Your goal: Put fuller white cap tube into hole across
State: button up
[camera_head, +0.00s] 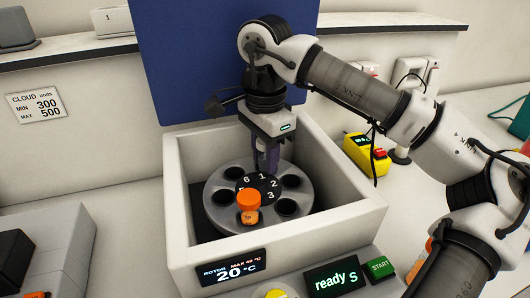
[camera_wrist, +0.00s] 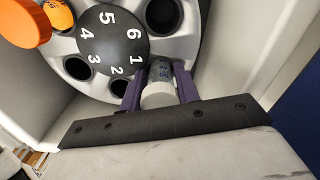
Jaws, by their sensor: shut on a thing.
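My gripper (camera_head: 267,165) reaches down into the open centrifuge at the back of its rotor (camera_head: 213,205), beside number 1. In the wrist view the purple fingers of my gripper (camera_wrist: 159,75) are shut on a white cap tube (camera_wrist: 158,98). Its clear body with dark print points down at the rotor hole by number 1; how deep it sits is hidden. In the head view the fingers hide this tube. An orange cap tube (camera_head: 248,199) stands in the front hole, across the hub from my gripper. Its cap also shows in the wrist view (camera_wrist: 22,22).
Several other rotor holes are dark and empty, such as the right one (camera_head: 287,207). The white centrifuge walls (camera_head: 335,222) surround the rotor closely. The blue lid (camera_head: 190,60) stands open behind.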

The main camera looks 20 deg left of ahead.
jog(key=shift+r+p, duration=2.05)
jog(key=shift+r, duration=0.85)
jog(key=shift+f+b, duration=2.2)
jog(key=shift+f, duration=0.85)
jog(key=shift+r, duration=0.15)
jog(key=shift+r+p, duration=2.3)
jog(key=shift+r, duration=0.6)
jog(key=o, duration=1.1)
